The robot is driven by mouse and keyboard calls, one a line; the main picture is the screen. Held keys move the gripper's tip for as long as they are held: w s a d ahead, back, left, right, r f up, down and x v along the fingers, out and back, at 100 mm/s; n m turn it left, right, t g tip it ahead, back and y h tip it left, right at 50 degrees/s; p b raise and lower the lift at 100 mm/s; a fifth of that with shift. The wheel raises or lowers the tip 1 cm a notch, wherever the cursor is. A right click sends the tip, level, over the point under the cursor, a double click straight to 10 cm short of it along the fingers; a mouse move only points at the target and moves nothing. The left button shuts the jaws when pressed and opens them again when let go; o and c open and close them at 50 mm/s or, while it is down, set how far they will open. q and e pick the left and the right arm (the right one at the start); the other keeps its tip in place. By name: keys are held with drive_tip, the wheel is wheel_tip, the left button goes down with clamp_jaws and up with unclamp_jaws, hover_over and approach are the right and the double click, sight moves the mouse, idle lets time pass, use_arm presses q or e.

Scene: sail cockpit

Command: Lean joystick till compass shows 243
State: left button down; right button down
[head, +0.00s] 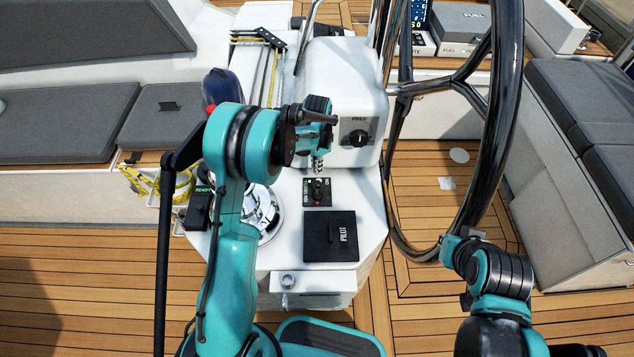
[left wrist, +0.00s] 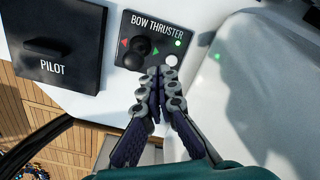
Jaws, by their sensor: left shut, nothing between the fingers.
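The black joystick (head: 317,191) stands on a small dark panel on the white console. In the left wrist view the joystick (left wrist: 136,48) sits on the panel lettered BOW THRUSTER, with a lit green light and a white button. My left gripper (head: 318,170) is above and behind the panel. Its fingers (left wrist: 158,72) are shut and empty, pointing at the panel's near edge by the white button; I cannot tell if they touch. The round compass (head: 267,208) is partly hidden by my left arm, and its reading is not legible. My right wrist (head: 462,252) is beside the wheel; its fingers cannot be made out.
A black PILOT cover (head: 325,238) lies in front of the joystick panel. A white housing with a black knob (head: 357,138) rises behind it. The large steering wheel (head: 506,100) stands to the right. A dark READY device (head: 198,208) is at the console's left edge.

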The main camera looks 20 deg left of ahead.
sight(317, 181)
use_arm(q)
drive_tip(key=shift+f, duration=0.15)
drive_tip(key=shift+f+b, duration=1.5)
drive_tip(key=shift+f, duration=0.2)
drive_tip(key=shift+s+d, duration=0.2)
drive_tip(key=shift+s, duration=0.5)
drive_tip(key=shift+s+d, duration=0.2)
drive_tip(key=shift+s, duration=0.5)
idle(4.2)
drive_tip(key=shift+w+a+b, duration=0.15)
drive_tip(key=shift+w+a, duration=0.15)
drive_tip(key=shift+w, duration=0.7)
drive_tip(key=shift+w+a+b, duration=0.15)
drive_tip(key=shift+w+a, duration=0.1)
drive_tip(key=shift+w, duration=0.7)
